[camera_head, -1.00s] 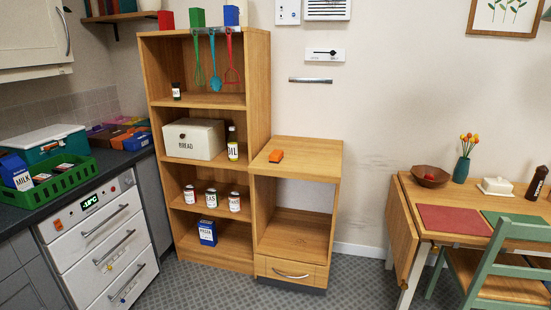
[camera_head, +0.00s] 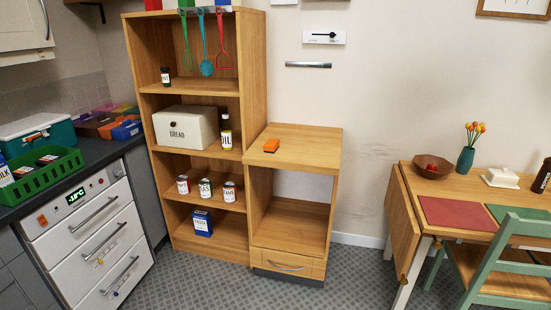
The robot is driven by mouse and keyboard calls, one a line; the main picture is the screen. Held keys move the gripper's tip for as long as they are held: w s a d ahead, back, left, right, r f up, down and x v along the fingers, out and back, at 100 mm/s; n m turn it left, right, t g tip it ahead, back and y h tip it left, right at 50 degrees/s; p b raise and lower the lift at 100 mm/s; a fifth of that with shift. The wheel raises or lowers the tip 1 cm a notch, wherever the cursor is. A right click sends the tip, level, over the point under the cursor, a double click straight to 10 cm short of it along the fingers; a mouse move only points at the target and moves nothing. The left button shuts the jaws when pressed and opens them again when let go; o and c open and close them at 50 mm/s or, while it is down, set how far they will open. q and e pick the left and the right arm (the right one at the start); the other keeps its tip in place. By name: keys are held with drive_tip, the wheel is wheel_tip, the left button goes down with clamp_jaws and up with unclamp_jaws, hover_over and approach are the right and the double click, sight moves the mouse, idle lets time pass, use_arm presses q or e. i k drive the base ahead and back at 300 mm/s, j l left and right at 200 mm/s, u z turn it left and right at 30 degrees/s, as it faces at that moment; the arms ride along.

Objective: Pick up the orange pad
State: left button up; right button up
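Neither of my grippers shows in the head view.
A tall wooden shelf unit (camera_head: 197,88) with a bread bin (camera_head: 187,127), an oil bottle (camera_head: 226,132) and several jars stands left of the low cabinet. A counter with a green crate (camera_head: 42,175) is at far left. A table (camera_head: 400,173) and green chair (camera_head: 500,255) stand right. The floor between is clear.

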sight(271, 146)
drive_tip(key=i+l+z, duration=0.1)
drive_tip(key=i, duration=0.5)
drive_tip(key=i+l+z, duration=0.1)
drive_tip(key=i, duration=0.5)
